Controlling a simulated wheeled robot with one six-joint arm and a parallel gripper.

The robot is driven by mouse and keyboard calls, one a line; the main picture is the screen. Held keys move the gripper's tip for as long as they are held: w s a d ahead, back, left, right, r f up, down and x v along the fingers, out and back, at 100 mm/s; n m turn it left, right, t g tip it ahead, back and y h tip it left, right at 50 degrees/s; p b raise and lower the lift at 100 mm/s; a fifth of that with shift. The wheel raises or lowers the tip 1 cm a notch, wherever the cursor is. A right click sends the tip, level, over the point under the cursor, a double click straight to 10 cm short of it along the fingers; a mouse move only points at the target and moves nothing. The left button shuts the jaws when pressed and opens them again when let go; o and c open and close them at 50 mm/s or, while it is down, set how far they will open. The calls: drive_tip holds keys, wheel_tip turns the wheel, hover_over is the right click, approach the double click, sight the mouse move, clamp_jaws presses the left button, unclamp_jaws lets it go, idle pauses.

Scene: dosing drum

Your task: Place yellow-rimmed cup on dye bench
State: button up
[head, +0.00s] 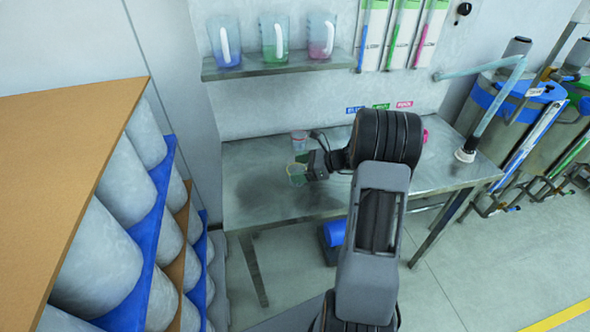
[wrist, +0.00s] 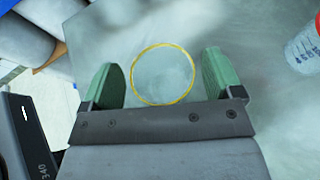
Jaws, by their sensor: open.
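The yellow-rimmed cup (wrist: 163,74) stands on the dye bench, seen from above in the wrist view as a clear round cup with a thin yellow rim. In the head view the cup (head: 297,175) is small and partly hidden by my gripper. My gripper (wrist: 163,82) is open, its two green fingers on either side of the cup, with a gap visible at each side. In the head view my gripper (head: 301,166) is low over the bench. The dye bench (head: 255,195) is a grey metal table against the wall.
A shelf (head: 280,66) above holds blue, green and pink jugs. A rack of rolls (head: 130,190) stands left. Metal drums (head: 510,105) stand right.

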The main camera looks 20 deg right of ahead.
drive_tip(key=v, duration=0.9)
drive_tip(key=s+a+r+n+g+h, duration=0.1)
drive_tip(key=s+a+r+n+h, duration=0.1)
drive_tip(key=s+a+n+h, duration=0.3)
drive_tip(key=s+a+r+n+g+h, duration=0.2)
drive_tip(key=s+a+n+h, duration=0.4)
drive_tip(key=s+a+n, duration=0.5)
drive_tip(key=a+r+n, duration=0.1)
drive_tip(key=a+n, duration=0.1)
drive_tip(key=n, duration=0.7)
drive_tip(key=shift+s+a+g+b, duration=0.3)
drive_tip(key=shift+s+b, duration=0.05)
drive_tip(key=shift+s, duration=0.05)
drive_tip(key=shift+r, duration=0.1)
